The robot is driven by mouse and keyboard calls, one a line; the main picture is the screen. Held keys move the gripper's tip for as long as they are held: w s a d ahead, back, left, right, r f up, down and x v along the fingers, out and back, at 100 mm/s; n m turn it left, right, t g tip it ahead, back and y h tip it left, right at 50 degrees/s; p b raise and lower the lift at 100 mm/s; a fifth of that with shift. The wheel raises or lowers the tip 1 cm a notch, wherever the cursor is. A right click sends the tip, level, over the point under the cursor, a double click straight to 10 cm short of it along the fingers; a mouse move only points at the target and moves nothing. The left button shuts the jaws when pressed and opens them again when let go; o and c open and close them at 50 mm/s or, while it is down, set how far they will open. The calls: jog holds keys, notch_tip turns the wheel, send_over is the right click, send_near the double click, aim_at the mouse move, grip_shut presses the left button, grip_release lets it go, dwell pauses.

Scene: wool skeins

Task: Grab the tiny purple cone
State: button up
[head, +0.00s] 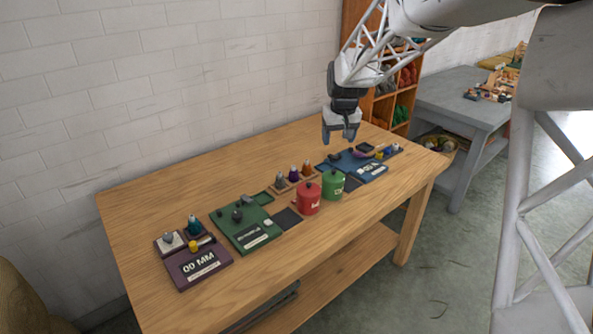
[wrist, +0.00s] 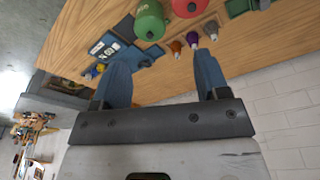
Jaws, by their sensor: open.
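The tiny purple cone (head: 293,174) stands upright on the wooden table in the head view, between a grey cone (head: 280,179) and an orange cone (head: 306,168). In the wrist view the purple cone (wrist: 192,39) shows beyond the fingers, nearer the right finger, with the orange cone (wrist: 176,46) to its left and the grey cone (wrist: 211,28) to its right. My gripper (head: 341,139) hangs above the far right part of the table, up and right of the cones. Its two blue fingers (wrist: 162,72) are apart with nothing between them.
A red canister (head: 308,198) and a green canister (head: 333,186) stand in front of the cones. A blue board (head: 373,170) with small pieces lies to their right. A green board (head: 246,238) and a purple board (head: 197,265) lie left.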

jog(key=w+a+f+n, duration=0.1)
jog(key=w+a+f, duration=0.7)
jog(key=w+f, duration=0.3)
jog(key=n, duration=0.1)
send_over(294, 166)
notch_tip(294, 166, down, 9)
jog(key=shift+s+d+f, duration=0.1)
jog(key=shift+s+f, duration=0.05)
jog(key=shift+f, duration=0.05)
jog(key=shift+f, duration=1.3)
jog(key=shift+w+a+f, duration=0.15)
jog(key=shift+w+f, duration=0.05)
jog(key=shift+f, duration=1.1)
jog(key=shift+w+a+f, duration=0.1)
jog(key=shift+w+f, duration=0.05)
jog(key=shift+f, duration=1.1)
jog(key=shift+c, duration=0.4)
jog(key=c, duration=0.9)
